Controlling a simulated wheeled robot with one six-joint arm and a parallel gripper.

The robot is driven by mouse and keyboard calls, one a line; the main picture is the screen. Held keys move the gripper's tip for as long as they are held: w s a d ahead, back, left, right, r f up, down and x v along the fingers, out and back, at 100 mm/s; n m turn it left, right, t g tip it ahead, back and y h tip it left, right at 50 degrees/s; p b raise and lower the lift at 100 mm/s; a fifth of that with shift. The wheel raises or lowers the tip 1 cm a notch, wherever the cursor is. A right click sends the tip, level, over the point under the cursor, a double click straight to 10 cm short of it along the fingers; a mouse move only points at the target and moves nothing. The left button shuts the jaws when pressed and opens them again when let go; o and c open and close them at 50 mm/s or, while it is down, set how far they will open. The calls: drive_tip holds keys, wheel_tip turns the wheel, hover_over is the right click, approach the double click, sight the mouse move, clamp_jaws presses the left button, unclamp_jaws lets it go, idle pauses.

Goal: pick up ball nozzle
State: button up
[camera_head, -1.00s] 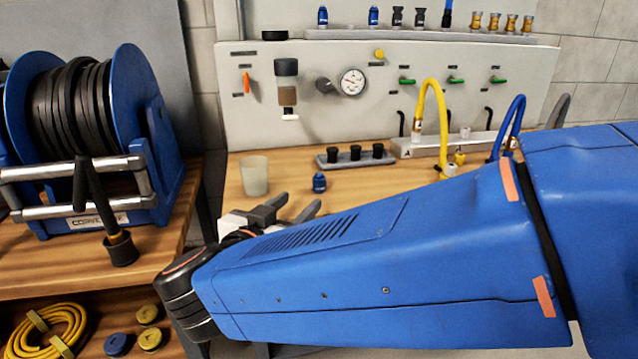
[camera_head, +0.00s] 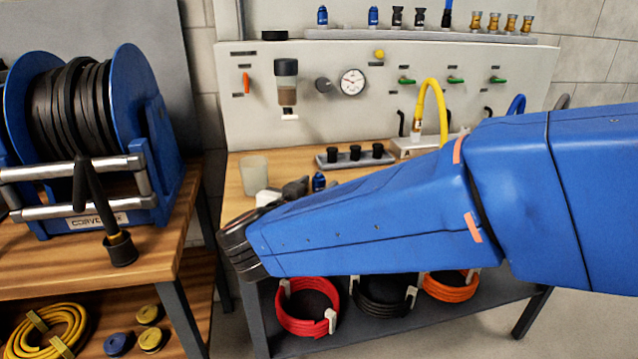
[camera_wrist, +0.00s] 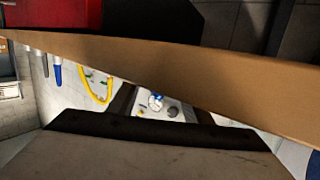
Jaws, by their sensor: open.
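A small blue fitting with a dark top (camera_head: 318,182) stands upright on the wooden bench; it is probably the ball nozzle, but I cannot be sure. My gripper (camera_head: 298,187) is just left of it in the head view, mostly hidden behind my blue arm; a grey fingertip shows close to the fitting. The jaws are open, and I cannot tell whether they are around the fitting or touching it. In the wrist view a small blue spot (camera_wrist: 157,96) shows near a round white dial; I cannot tell if it is the same fitting.
A clear cup (camera_head: 254,176) stands left of my gripper. Behind are a grey rack with black fittings (camera_head: 355,155) and a panel with a gauge (camera_head: 353,82). More small fittings line the upper ledge (camera_head: 420,35). A hose reel (camera_head: 85,130) stands at left.

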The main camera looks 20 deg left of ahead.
sight(319, 173)
drive_tip(key=shift+w+f, duration=0.1)
drive_tip(key=shift+w, duration=0.75)
clamp_jaws()
wheel_tip(319, 173, up, 10)
idle(0.4)
